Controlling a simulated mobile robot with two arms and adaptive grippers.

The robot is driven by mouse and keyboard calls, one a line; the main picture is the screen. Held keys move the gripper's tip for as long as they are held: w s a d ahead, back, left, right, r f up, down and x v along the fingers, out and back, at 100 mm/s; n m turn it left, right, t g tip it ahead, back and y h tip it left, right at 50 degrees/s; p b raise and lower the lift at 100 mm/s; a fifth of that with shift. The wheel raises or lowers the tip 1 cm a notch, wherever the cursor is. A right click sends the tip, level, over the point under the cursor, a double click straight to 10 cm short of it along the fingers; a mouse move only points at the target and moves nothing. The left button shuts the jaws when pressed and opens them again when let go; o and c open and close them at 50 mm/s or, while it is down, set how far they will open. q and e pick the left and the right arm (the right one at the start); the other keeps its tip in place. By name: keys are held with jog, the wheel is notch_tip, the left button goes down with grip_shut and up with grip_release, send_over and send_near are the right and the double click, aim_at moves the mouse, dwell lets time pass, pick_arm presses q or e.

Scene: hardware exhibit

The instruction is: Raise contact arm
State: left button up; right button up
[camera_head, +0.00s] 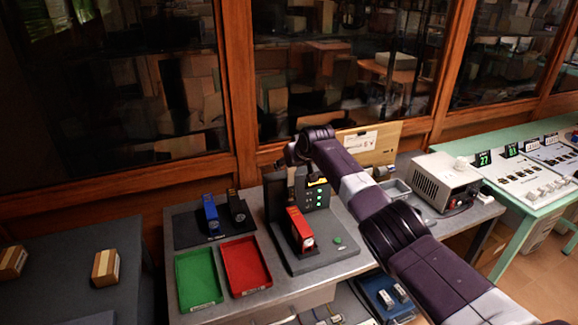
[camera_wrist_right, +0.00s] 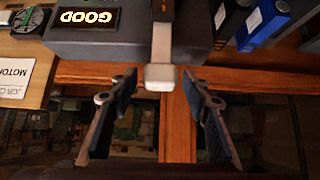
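The test fixture (camera_head: 334,253) stands on the grey bench with a red block (camera_head: 300,226) on its base. Its contact arm looks like a grey bar with a pale tip (camera_wrist_right: 160,76); in the head view it is partly hidden near the fixture's upright. My right gripper (camera_head: 291,156) is at the top of the fixture. In the wrist view the right gripper (camera_wrist_right: 160,90) is open, one finger each side of the pale tip; I see no finger touching it. A lit GOOD display (camera_wrist_right: 87,17) is on the fixture. My left gripper is not in view.
A green tray (camera_head: 199,279) and a red tray (camera_head: 245,266) lie left of the fixture. Blue and black blocks (camera_head: 211,214) stand behind them. A beige instrument (camera_head: 444,180) is to the right. Wood-framed glass cabinets (camera_head: 239,90) rise close behind the bench.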

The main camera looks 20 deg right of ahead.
jog(key=shift+s, duration=0.2)
jog(key=shift+s+r, duration=0.1)
jog(key=v, duration=1.1)
jog(key=shift+r, duration=0.25)
jog(key=shift+d, duration=0.1)
